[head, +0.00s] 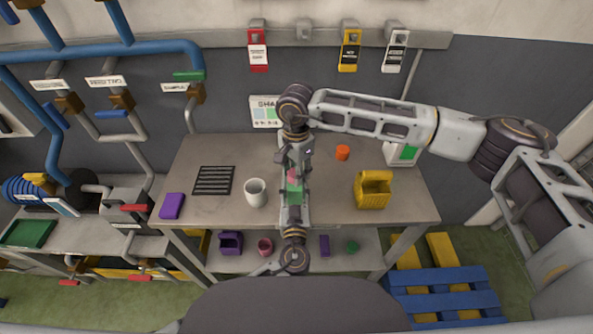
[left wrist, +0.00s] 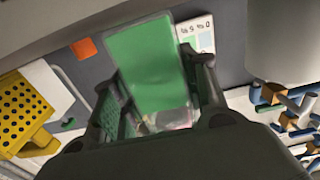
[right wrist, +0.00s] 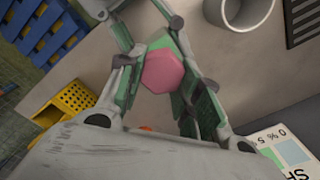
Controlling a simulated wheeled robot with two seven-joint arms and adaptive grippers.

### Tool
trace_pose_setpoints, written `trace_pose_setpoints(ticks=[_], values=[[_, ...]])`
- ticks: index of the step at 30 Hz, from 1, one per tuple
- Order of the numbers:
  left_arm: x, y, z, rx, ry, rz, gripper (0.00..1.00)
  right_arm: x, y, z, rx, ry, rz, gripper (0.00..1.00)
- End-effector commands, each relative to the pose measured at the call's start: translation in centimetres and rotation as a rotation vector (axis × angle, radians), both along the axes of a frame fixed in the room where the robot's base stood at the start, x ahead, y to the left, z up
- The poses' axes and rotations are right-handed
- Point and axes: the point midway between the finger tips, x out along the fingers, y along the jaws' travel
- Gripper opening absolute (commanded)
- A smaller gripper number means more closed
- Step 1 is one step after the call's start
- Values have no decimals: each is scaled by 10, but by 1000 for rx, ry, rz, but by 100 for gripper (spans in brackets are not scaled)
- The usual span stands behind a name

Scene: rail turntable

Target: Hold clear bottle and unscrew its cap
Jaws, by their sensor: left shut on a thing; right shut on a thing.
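The clear bottle shows its green label (head: 294,191) in the head view, above the middle of the table. My left gripper (head: 294,205) comes from the near side and is shut around the bottle. In the left wrist view the green-labelled bottle (left wrist: 148,65) lies between its fingers. The pink, faceted cap (head: 293,175) is at the bottle's far end; it fills the middle of the right wrist view (right wrist: 162,73). My right gripper (head: 294,165) reaches in from the far side and is shut on the cap. The fingers hide the seam between cap and bottle.
A white mug (head: 256,193) stands just left of the grippers, with a black grid mat (head: 213,181) farther left. A yellow basket (head: 373,190) and an orange cup (head: 343,152) stand to the right. The grey table (head: 325,215) has free room near its front.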

Motion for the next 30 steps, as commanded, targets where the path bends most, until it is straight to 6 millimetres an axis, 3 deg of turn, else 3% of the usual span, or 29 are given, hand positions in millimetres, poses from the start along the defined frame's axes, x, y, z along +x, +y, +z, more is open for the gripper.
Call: trace_pose_setpoints(ticks=[18,30], values=[[0,-1,1,-1,-2,-1,1,1,2,-1,1,1,326,6],[0,-1,1,-1,-2,-1,1,1,2,-1,0,2,344,6]])
